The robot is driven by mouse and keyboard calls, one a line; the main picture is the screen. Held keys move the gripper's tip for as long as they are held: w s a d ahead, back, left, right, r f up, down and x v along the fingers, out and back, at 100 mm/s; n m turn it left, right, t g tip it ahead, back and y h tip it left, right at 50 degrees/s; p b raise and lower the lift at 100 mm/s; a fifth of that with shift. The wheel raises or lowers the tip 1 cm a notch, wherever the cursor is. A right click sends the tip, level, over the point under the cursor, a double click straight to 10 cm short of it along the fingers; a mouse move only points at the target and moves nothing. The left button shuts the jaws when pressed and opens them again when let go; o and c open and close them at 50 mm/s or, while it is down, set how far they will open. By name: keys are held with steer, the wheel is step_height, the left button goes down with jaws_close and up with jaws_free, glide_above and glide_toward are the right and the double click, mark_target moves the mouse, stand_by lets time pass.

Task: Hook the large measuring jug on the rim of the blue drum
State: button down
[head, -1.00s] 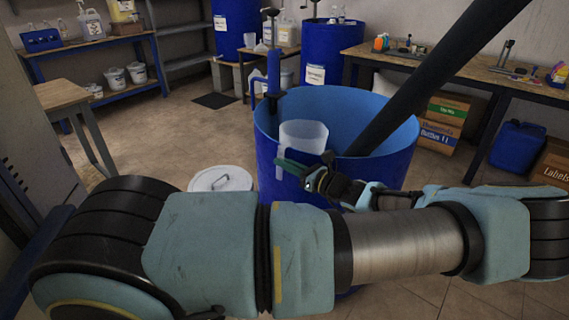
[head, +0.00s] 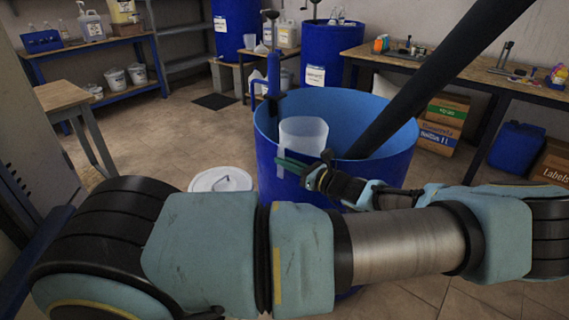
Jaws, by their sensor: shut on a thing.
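The large measuring jug (head: 303,136) is a pale, translucent cup at the near left side of the blue drum (head: 395,158). Its upper part shows above the drum's near rim, and it looks upright. A pale strip, likely its handle (head: 281,163), shows in front of the drum wall. My gripper (head: 291,166) is shut on the jug at this strip, in front of the near rim. My gripper and the drum wall hide part of the jug. I cannot tell whether the jug rests on the rim.
A blue hand pump (head: 273,88) stands at the drum's left rim. A thick black pole (head: 432,80) slants into the drum. A workbench (head: 470,75) stands at the right.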

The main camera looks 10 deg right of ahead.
step_height(320, 180, up, 14)
steer(key=p, duration=1.1)
steer(key=shift+r+n+p, duration=0.2)
steer(key=shift+n+p, duration=0.1)
steer(key=shift+p, duration=0.05)
steer(key=shift+w+d, duration=0.1)
step_height(320, 180, up, 5)
steer(key=p, duration=0.4)
steer(key=shift+r, duration=0.1)
